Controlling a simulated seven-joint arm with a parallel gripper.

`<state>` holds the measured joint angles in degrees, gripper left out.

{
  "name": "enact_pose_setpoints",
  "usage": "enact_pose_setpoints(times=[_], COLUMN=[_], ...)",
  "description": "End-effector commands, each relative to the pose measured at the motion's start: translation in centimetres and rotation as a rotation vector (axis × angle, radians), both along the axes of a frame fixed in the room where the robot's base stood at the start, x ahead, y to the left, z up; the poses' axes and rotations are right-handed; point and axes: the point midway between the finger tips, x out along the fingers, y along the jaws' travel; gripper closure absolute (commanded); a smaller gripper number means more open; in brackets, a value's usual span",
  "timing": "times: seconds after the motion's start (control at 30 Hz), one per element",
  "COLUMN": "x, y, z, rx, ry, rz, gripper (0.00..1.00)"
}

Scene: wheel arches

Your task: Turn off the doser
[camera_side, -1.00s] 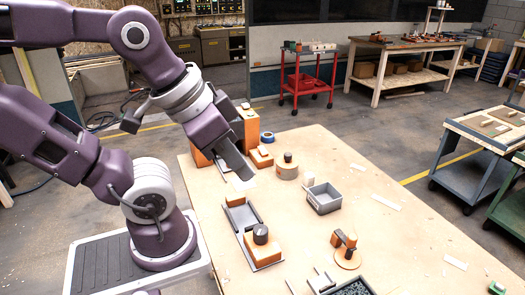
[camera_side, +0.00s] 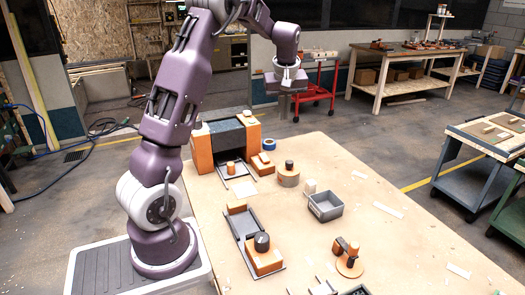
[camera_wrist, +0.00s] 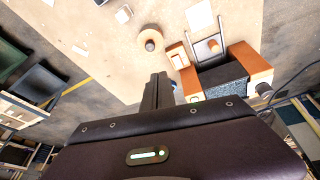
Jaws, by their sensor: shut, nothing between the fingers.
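No label tells me which device is the doser. A machine with orange side walls and a dark middle (camera_side: 228,134) stands at the table's far left edge; it also shows on the right of the wrist view (camera_wrist: 220,77). An orange box with a dark round knob (camera_side: 262,240) sits on a plate nearer the front. A round wooden base with a dark knob (camera_side: 288,178) stands right of the machine and shows top centre in the wrist view (camera_wrist: 150,41). My gripper (camera_side: 286,88) is raised beyond the far table edge, shut and empty, touching nothing.
A small orange block (camera_side: 262,166) and blue tape roll (camera_side: 268,144) are beside the machine. A round base with an orange-and-dark lever (camera_side: 348,258) is near the front. The table's right side is mostly clear.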

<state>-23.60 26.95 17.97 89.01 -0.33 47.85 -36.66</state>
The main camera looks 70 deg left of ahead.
Motion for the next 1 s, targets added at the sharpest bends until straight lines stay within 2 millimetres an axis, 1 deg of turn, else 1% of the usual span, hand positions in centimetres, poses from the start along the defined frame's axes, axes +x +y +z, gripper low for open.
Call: enact_pose_setpoints(times=[0.03, 0.1, 0.2, 0.23, 0.33, 0.6, 0.7, 0.77, 1.0], x=[0.2, 0.2, -0.1, -0.2, -0.3, -0.3, -0.3, -0.3, -0.3], y=[2.9, 6.0, 9.0, 9.5, 10.4, 10.4, 10.5, 10.8, 12.7], z=[-2.1, -4.5, -6.8, -7.2, -8.0, -8.0, -8.5, -9.2, -13.9], rx=[0.011, 0.030, 0.050, 0.054, 0.061, 0.061, 0.061, 0.059, 0.059], ry=[0.022, 0.038, 0.054, 0.057, 0.061, 0.061, 0.062, 0.064, 0.064], rz=[0.074, 0.157, 0.233, 0.247, 0.271, 0.271, 0.271, 0.271, 0.271], gripper=[1.00, 1.00, 1.00, 1.00, 1.00, 1.00, 1.00, 1.00, 1.00])
